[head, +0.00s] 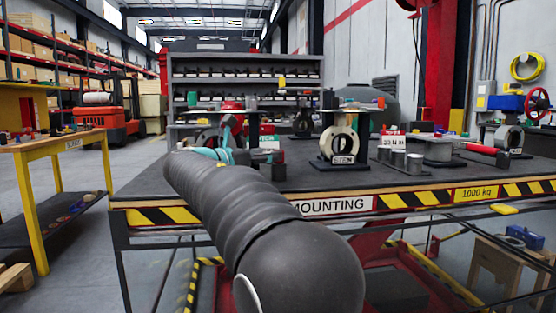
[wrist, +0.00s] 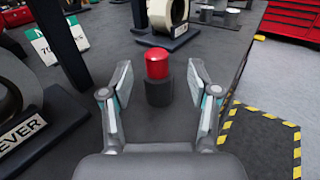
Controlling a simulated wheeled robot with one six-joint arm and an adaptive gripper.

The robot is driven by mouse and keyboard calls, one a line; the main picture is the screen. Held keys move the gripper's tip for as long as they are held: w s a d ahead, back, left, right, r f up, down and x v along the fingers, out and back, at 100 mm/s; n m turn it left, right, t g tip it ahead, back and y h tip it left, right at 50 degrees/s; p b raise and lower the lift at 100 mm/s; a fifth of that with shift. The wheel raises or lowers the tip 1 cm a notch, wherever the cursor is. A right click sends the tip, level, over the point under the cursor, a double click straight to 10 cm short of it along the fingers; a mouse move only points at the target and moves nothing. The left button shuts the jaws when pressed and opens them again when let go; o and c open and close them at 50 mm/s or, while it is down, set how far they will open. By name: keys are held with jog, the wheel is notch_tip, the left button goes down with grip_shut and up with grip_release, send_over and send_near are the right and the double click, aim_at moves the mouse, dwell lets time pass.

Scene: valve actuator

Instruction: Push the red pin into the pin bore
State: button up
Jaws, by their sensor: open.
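The red pin (wrist: 157,63) stands upright in the top of a short black cylinder (wrist: 159,93) on the dark bench top. Its rounded red top shows above the cylinder. In the head view the red pin (head: 279,156) shows small and dark beside my arm. My gripper (wrist: 160,70) is open, with one finger left of the pin and one right of it, both apart from it. Nothing is held. I cannot make out a pin bore for certain; the inside of the black cylinder is hidden.
A cream ring on a black stand (wrist: 166,15) is beyond the pin. A dark ring with a LEVER plate (wrist: 30,130) and a green-white sign (wrist: 57,40) stand to the left. Metal cylinders (head: 398,160) stand farther right. The bench edge lies right of the gripper.

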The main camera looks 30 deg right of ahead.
jog(key=shift+f+x, duration=0.2)
jog(key=shift+x, duration=1.2)
jog(key=shift+f+x, duration=0.15)
jog(key=shift+x, duration=1.25)
jog(key=shift+w+a, duration=0.15)
jog(key=shift+w, duration=0.05)
grip_shut()
